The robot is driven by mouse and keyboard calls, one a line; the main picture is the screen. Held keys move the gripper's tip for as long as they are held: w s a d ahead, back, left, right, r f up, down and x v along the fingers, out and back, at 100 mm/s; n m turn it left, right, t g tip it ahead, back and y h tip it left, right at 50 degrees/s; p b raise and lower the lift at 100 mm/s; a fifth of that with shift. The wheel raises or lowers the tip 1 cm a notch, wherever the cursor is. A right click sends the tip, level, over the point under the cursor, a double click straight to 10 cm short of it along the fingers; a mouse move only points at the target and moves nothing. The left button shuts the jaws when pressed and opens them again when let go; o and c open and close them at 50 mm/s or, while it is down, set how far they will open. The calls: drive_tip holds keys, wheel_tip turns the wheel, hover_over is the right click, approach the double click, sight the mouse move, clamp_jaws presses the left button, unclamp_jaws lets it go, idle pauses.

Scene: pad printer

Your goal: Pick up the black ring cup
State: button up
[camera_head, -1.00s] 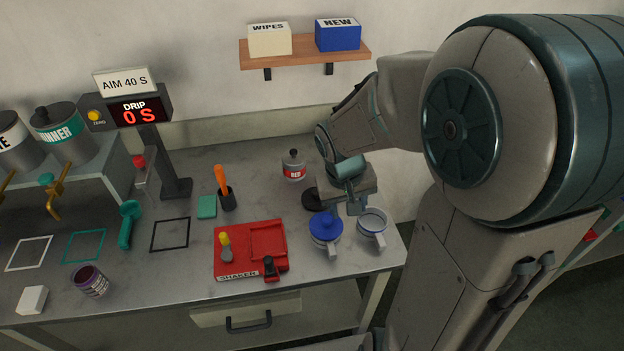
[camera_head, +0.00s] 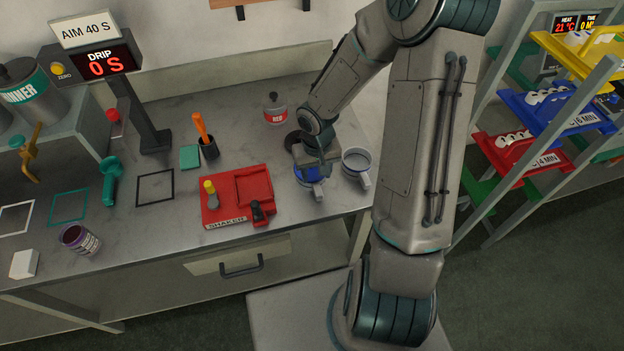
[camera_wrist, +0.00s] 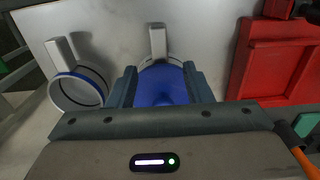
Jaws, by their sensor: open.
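A cup with a blue top (camera_head: 307,174) stands upright on the grey table, its pale handle toward the front. In the wrist view its blue top (camera_wrist: 161,88) shows between my fingers. An open pale cup (camera_head: 357,166) stands just right of it in the head view. In the wrist view this open cup (camera_wrist: 78,90) is at left, with a dark line inside its rim and some blue on its outside. I cannot tell for certain which one is the black ring cup. My gripper (camera_head: 314,168) is open over the blue-topped cup, fingers either side; contact is unclear.
A red shaker tray (camera_head: 236,198) is left of the cups. A pen holder (camera_head: 208,148) stands farther left. The table's right edge is close to the open cup.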

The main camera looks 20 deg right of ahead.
sight(316, 185)
drive_tip(key=shift+f+b, duration=0.4)
drive_tip(key=shift+f, duration=3)
clamp_jaws()
